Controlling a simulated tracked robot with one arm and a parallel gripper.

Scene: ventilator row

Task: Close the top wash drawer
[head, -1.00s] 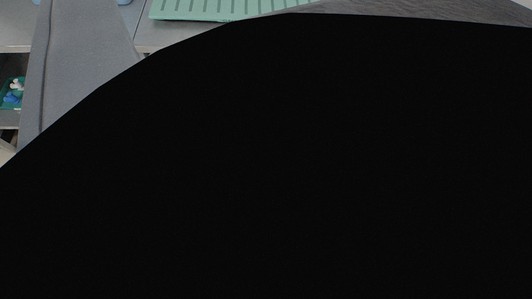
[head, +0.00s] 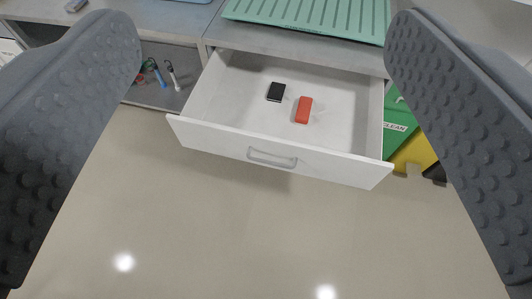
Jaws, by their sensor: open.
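The white drawer (head: 282,152) stands pulled out below a grey counter in the head view, with a grey bar handle (head: 272,158) on its front. Inside it lie a black block (head: 276,92) and a red block (head: 303,110). My gripper (head: 262,40) is open, its two dark studded fingers wide apart at the left and right edges of the view. Nothing is between the fingertips except the view of the drawer beyond. I cannot tell how far the fingers are from the drawer.
A green ribbed mat (head: 310,16) lies on the counter above the drawer. An open shelf (head: 158,95) with small tools is left of it. Green and yellow bins (head: 412,152) stand to the right. The floor (head: 250,230) in front is clear.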

